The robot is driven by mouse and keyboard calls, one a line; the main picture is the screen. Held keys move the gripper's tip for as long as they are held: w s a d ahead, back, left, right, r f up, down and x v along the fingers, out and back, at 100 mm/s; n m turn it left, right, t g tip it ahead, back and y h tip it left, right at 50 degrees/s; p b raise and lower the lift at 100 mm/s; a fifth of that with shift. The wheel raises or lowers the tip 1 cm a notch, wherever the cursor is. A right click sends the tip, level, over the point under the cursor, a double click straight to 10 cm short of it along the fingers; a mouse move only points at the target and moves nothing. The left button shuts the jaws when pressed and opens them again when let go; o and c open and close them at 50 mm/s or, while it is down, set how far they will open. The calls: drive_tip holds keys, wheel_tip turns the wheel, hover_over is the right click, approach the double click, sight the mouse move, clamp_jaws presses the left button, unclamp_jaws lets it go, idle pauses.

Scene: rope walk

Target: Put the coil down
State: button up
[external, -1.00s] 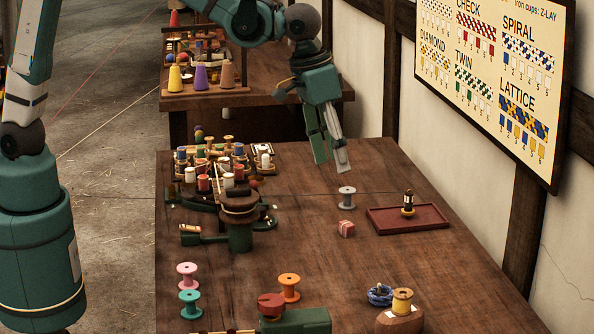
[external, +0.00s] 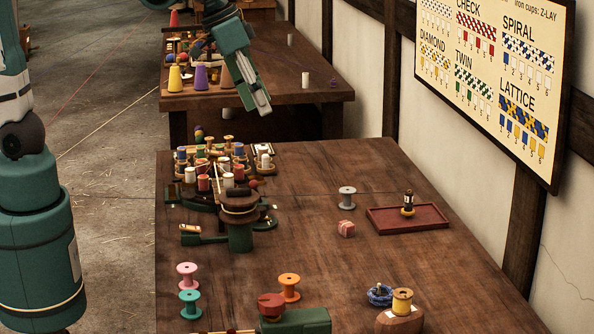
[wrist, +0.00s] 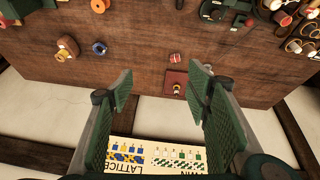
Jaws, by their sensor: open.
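The coil (external: 380,295) is a small dark blue ring of cord. It lies on the wooden bench (external: 330,270) near the front right, close beside a brown block carrying a yellow spool (external: 402,302). In the wrist view the coil (wrist: 99,48) shows at upper left, well apart from my fingers. My gripper (external: 262,106) is far from it, high up near the far table's front edge at the back. The wrist view shows my gripper (wrist: 160,85) with its two green finger pads spread and nothing between them.
A red tray (external: 437,224) with a small figure, a pink cube (external: 346,229) and a grey spool (external: 347,197) stand at right of the bench. A crowded bobbin rack (external: 222,168) fills the left. The bench middle is mostly clear. Cones (external: 200,78) stand near my gripper.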

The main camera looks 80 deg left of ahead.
drive_tip(key=s+a+f+t, duration=0.1)
drive_tip(key=s+a, duration=0.4)
drive_tip(key=s, duration=0.5)
drive_tip(key=s+a+f+m+t, duration=0.1)
drive_tip(key=s+a+f, duration=0.1)
drive_tip(key=s+a, duration=0.4)
drive_tip(key=s, duration=0.4)
drive_tip(key=shift+a+t+y, duration=0.2)
drive_tip(key=shift+t+y, duration=0.1)
idle(0.5)
